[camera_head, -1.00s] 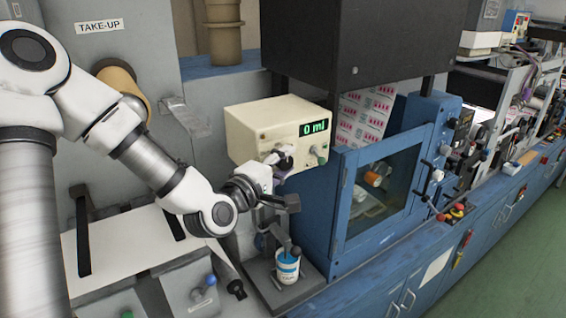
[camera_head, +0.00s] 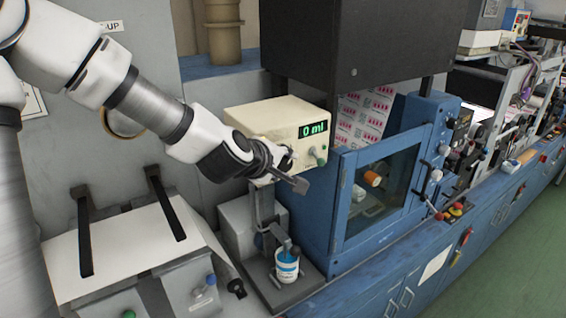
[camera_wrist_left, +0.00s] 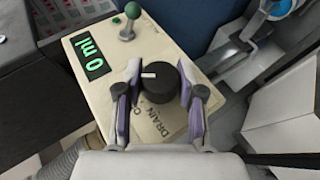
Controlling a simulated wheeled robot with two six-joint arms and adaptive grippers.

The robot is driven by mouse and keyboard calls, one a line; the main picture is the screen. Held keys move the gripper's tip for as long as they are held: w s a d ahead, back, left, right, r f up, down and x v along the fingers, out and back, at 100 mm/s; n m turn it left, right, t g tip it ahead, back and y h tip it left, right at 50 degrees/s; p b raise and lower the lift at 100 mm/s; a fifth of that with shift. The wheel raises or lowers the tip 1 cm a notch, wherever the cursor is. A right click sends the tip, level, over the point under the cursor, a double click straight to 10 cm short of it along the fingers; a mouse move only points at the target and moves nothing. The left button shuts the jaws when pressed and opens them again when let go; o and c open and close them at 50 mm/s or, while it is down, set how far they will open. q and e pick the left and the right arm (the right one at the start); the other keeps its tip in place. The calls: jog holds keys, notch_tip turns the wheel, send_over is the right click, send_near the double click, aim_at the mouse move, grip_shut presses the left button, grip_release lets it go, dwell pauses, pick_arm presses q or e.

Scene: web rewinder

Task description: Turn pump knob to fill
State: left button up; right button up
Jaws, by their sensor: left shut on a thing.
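The pump is a cream box (camera_head: 250,122) with a green display (camera_head: 313,129) reading 0 ml. In the left wrist view the pump face (camera_wrist_left: 100,100) shows the black round knob (camera_wrist_left: 161,82). A white mark on the knob points left, toward the display. In the head view the gripper hides the knob. My right gripper is not in view.
A green-tipped toggle (camera_head: 320,156) sits right of the knob. A white and blue cup (camera_head: 287,268) stands below under a nozzle. A blue cabinet with a glass door (camera_head: 385,180) stands close on the right. A sloped white panel (camera_head: 130,240) lies left.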

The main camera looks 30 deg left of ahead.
pick_arm(q)
jog(key=shift+w+r+g+y, duration=0.1)
jog(key=shift+g+y, duration=0.2)
jog(key=shift+g, duration=0.5)
jog(key=o, duration=1.2)
jog(key=shift+c, duration=0.2)
jog(key=shift+w+f, duration=0.15)
jog(key=shift+f, duration=0.1)
jog(key=shift+s, duration=0.2)
